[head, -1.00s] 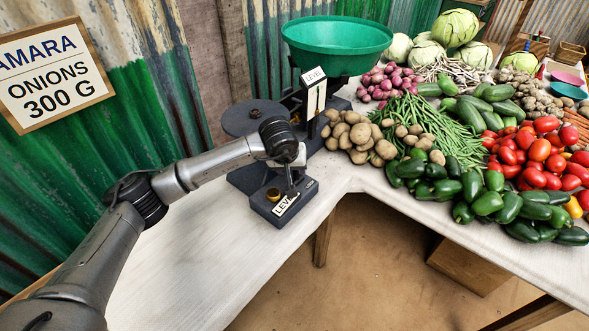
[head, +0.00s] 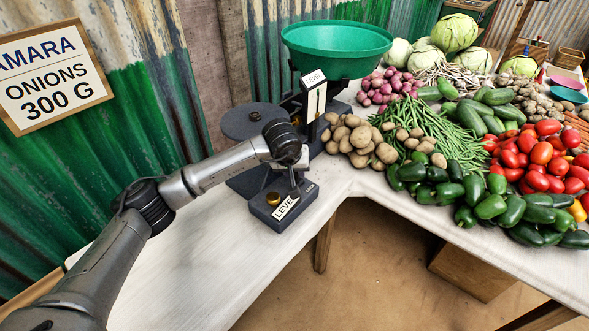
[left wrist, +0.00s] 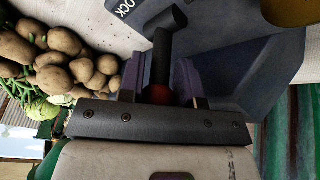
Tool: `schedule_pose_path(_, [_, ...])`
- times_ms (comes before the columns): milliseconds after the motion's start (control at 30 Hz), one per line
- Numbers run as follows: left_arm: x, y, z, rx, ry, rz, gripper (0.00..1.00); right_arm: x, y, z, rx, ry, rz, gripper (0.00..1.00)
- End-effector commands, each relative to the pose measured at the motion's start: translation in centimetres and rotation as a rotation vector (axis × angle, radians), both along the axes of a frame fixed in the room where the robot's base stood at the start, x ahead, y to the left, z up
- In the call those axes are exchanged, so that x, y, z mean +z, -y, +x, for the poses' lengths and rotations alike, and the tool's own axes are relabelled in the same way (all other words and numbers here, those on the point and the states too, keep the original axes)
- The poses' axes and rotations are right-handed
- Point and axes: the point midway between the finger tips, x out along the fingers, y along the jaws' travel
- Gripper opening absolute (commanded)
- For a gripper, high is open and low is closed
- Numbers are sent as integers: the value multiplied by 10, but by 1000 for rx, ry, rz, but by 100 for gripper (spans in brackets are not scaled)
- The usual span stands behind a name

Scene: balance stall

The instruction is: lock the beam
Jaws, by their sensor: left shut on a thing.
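The balance has a dark base (head: 252,183), a green pan (head: 337,42) on the right, a round grey plate (head: 254,120) on the left and an upright pointer plate marked LEVEL (head: 314,100). My left gripper (head: 295,189) is at this block. In the left wrist view its fingers are shut around a dark lever (left wrist: 161,60) with a reddish end between them. Lettering ending in OCK shows beside the lever. My right gripper is not in view.
Potatoes (head: 352,138) lie close to the right of the balance, with green peppers (head: 440,185), beans and tomatoes (head: 540,155) beyond. A corrugated wall (head: 90,150) with a price sign (head: 52,76) stands behind on the left. The white counter (head: 200,265) is bare in front.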

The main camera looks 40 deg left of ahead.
Motion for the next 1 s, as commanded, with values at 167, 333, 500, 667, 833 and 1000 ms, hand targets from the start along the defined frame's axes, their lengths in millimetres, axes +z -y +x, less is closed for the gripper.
schedule_pose_path(167, [0,0,0,0,-1,1,5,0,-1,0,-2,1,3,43])
schedule_pose_path(333, [0,0,0,0,-1,1,0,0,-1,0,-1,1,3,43])
schedule_pose_path(500, [1,1,2,-1,0,10,0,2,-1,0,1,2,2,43])
schedule_pose_path(667, [3,6,4,-2,0,62,0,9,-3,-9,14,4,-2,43])
schedule_pose_path(833, [6,17,5,-7,4,180,0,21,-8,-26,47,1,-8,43])
schedule_pose_path(1000, [5,31,5,-16,6,335,0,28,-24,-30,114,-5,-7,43])
